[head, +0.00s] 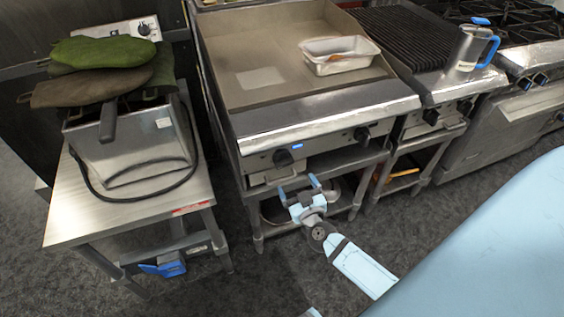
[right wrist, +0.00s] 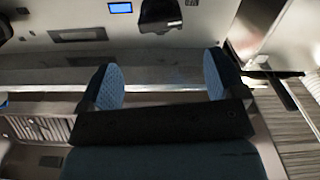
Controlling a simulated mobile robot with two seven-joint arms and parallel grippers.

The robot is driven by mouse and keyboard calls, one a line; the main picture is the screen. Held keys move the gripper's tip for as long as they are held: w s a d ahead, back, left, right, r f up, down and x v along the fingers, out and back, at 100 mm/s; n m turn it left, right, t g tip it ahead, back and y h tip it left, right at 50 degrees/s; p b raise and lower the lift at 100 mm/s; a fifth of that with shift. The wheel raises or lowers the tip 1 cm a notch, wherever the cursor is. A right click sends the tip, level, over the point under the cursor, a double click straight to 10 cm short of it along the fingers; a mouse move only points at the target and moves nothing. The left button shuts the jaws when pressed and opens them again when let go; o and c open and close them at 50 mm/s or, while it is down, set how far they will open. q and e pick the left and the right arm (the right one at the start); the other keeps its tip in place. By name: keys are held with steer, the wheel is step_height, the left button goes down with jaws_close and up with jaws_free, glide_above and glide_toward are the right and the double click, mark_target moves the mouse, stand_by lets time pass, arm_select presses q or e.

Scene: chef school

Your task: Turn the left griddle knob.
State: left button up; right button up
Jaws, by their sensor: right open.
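The griddle (head: 278,92) stands in the middle of the head view, with a steel front panel. Its left knob (head: 283,157) is black and sits on that panel, left of a small blue display. The dark knob (right wrist: 160,14) also shows at the top of the right wrist view, partly cut by the edge. My right gripper (head: 298,186) is open and empty, just below and in front of the left knob, not touching it. Its two blue-padded fingers stand apart in the right wrist view (right wrist: 162,78). My left gripper is not in view.
The griddle's right knob (head: 362,133) sits further right on the panel. A steel table (head: 70,215) with a fryer (head: 135,150) and green mitts stands left. A blue-handled pitcher (head: 466,48) stands right. Dark floor lies in front.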

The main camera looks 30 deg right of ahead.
mark_target(286, 165)
steer(key=b+x, duration=0.1)
steer(key=x, duration=1)
steer(key=shift+a, duration=0.15)
steer(key=c, duration=0.9)
